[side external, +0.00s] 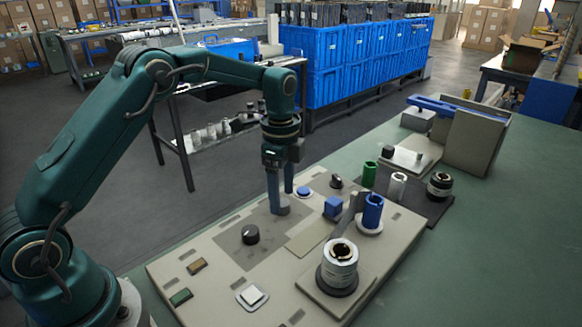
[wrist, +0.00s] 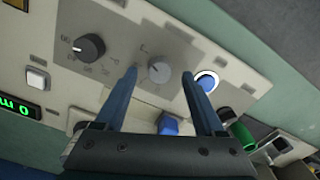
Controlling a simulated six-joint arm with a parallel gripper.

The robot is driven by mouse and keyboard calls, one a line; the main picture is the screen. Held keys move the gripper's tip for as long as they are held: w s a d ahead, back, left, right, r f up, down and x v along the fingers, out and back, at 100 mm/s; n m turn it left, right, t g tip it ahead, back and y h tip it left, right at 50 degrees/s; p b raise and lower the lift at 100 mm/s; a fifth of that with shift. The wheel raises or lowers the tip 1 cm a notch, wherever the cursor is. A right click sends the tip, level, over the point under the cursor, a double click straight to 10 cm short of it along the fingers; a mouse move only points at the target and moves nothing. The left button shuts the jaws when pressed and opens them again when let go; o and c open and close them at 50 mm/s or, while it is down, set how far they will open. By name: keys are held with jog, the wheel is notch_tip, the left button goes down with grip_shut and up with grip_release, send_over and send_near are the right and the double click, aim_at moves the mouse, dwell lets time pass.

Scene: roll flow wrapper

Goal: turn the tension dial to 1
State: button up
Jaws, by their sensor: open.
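In the wrist view a small grey dial (wrist: 158,72) sits on the beige control panel (wrist: 125,25). A larger black knob (wrist: 89,47) with a printed number scale is to its left; it also shows in the side view (side external: 250,234). I cannot read which one is labelled tension. My gripper (side external: 279,205) points down at the panel, open and with nothing held. In the wrist view its two fingers (wrist: 159,75) lie on either side of the grey dial. Whether they touch it is unclear. In the side view the fingers hide the dial.
A blue round button (wrist: 206,82) is right of the grey dial. A white button (wrist: 37,79) and a green-lit display (wrist: 20,107) are at the left. In the side view, a blue block (side external: 333,207), a blue roll (side external: 372,211) and a large silver roll (side external: 340,257) stand to the right.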

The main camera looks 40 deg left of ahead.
jog(key=shift+f, duration=0.95)
grip_shut()
